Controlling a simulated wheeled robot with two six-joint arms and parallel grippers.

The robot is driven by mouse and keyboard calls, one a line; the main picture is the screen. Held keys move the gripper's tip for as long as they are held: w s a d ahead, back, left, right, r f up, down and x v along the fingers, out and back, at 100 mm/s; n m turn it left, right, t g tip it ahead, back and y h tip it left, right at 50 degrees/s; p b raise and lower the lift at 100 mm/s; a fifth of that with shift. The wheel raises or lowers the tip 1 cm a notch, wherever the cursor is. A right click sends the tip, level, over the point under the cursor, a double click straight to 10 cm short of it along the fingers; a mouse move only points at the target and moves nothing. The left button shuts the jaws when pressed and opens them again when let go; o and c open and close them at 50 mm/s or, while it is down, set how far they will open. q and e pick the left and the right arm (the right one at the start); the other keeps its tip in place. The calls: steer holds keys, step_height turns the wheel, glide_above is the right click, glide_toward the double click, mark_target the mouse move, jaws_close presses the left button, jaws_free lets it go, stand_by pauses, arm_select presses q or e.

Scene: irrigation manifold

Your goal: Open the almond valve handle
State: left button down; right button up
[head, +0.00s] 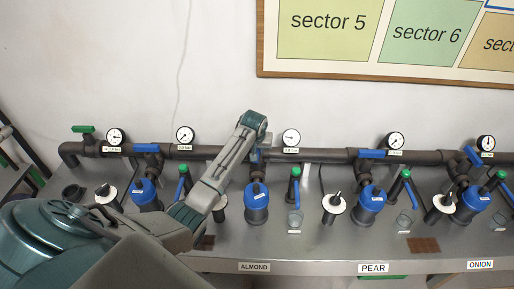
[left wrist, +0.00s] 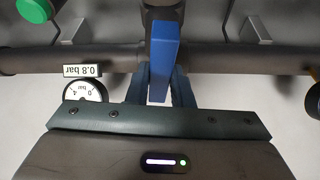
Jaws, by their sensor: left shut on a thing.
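The almond valve handle is a blue bar (left wrist: 164,58) at the dark main pipe, above the ALMOND label (head: 254,267). In the left wrist view it stands crosswise to the pipe. In the head view only a bit of blue (head: 257,157) shows behind my left arm's end. My left gripper (left wrist: 163,88) is shut on the handle, one finger on each side of it. In the head view the arm hides the fingertips and most of the valve. My right gripper is not in view.
The main pipe (head: 315,155) runs along the wall with several gauges. The pear handle (head: 371,153) lies along the pipe; the onion handle (head: 473,156) is turned at an angle. Blue-topped filters (head: 256,196) and green-topped taps (head: 295,172) crowd the bench below. The bench front has free room.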

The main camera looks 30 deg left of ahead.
arm_select(q)
steer(key=shift+w+r+n+y, duration=0.1)
steer(key=shift+r+n+y, duration=0.15)
steer(key=shift+n, duration=0.35)
steer(key=c, duration=1.3)
jaws_free()
steer(key=shift+f, duration=0.15)
steer(key=shift+s+d+r+b, duration=0.15)
steer(key=shift+s+r+b, duration=0.15)
steer(key=shift+r, duration=0.25)
steer(key=b+v, duration=0.3)
steer(key=v, duration=0.6)
steer(key=shift+d+r, duration=0.1)
steer(key=shift+r, duration=0.2)
